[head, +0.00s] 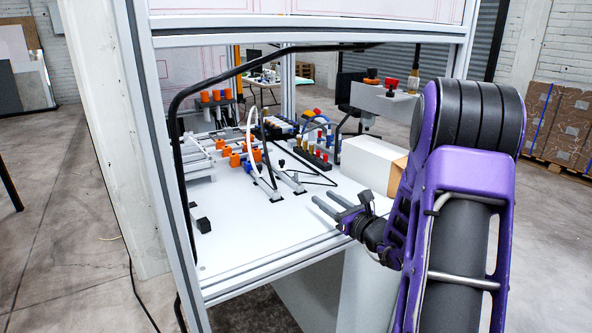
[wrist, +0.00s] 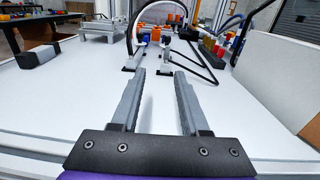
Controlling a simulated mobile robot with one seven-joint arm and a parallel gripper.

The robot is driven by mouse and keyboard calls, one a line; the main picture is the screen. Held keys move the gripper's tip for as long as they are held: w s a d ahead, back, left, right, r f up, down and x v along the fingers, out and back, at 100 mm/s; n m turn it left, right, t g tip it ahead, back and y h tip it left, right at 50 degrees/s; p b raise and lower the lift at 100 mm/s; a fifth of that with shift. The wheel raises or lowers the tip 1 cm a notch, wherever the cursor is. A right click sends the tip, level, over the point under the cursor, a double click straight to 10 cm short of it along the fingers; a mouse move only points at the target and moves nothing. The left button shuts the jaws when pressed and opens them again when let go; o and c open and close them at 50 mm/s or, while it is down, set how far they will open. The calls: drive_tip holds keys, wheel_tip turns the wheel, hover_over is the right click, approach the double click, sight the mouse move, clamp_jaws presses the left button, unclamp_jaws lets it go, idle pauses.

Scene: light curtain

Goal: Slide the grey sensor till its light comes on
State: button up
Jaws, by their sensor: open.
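Two slim grey pieces with black feet stand on the white table; one (head: 268,185) is at the centre, the other (head: 294,180) just to its right. They also show in the wrist view, left (wrist: 135,57) and right (wrist: 164,46). I cannot tell which one is the grey sensor, and I see no lit light on either. My gripper (head: 325,201) is open and empty, low over the table's front right. In the wrist view its two grey fingers (wrist: 159,76) point toward the pieces, with bare table between and a gap ahead.
Black and white hoses arch over the grey pieces. A white box (head: 370,160) stands on the right. Orange-topped parts (head: 240,156) fill the back. The front of the table is clear; frame posts bound it.

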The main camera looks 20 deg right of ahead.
sight(297, 173)
drive_tip(key=shift+w+d+m+h, duration=0.35)
drive_tip(key=shift+d+m+h, duration=0.05)
drive_tip(key=shift+d+h, duration=0.15)
drive_tip(key=w+a, duration=0.1)
drive_tip(key=w, duration=0.4)
drive_tip(key=w+a, duration=0.1)
drive_tip(key=w, duration=0.5)
drive_tip(key=w+a, duration=0.1)
drive_tip(key=w, duration=0.4)
drive_tip(key=shift+w+a, duration=0.25)
drive_tip(key=shift+w, duration=0.15)
clamp_jaws()
